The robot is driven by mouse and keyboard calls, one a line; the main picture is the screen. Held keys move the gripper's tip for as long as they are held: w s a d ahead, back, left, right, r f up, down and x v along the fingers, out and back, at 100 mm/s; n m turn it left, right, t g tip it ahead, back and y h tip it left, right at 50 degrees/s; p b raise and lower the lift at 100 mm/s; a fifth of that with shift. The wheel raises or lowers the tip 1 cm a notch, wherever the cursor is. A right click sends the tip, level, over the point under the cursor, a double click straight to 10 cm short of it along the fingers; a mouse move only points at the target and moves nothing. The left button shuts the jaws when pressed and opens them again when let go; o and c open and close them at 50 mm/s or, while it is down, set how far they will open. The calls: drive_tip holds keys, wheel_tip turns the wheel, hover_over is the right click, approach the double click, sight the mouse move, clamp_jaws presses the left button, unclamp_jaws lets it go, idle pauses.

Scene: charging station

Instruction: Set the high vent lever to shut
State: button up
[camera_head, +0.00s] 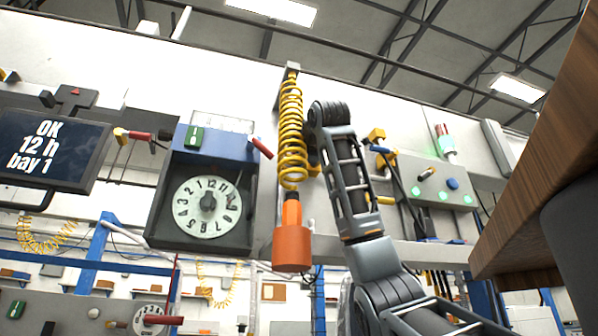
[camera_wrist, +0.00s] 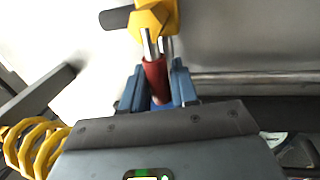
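A lever with a yellow hub (camera_wrist: 153,18), a metal shank and a red handle (camera_wrist: 155,80) shows at the top of the wrist view. In the head view its yellow hub (camera_head: 376,135) is on the wall just right of my arm. My gripper (camera_wrist: 157,82) has its blue fingers on either side of the red handle. I cannot tell whether the fingers press on it or leave a small gap. In the head view my gripper is mostly hidden behind my arm.
A yellow coiled cable (camera_head: 291,130) with an orange plug (camera_head: 291,240) hangs close left of my arm. A dial box (camera_head: 205,205) and a screen (camera_head: 48,150) are further left. A panel with green lights (camera_head: 430,185) is right. A wooden edge (camera_head: 530,150) juts in at right.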

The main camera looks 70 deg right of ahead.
drive_tip(key=o, duration=0.3)
drive_tip(key=b+v, duration=0.2)
drive_tip(key=v, duration=0.5)
drive_tip(key=shift+s+a+f+b, duration=0.15)
drive_tip(key=shift+s+a+b, duration=0.05)
drive_tip(key=shift+a+b, duration=0.15)
idle(0.4)
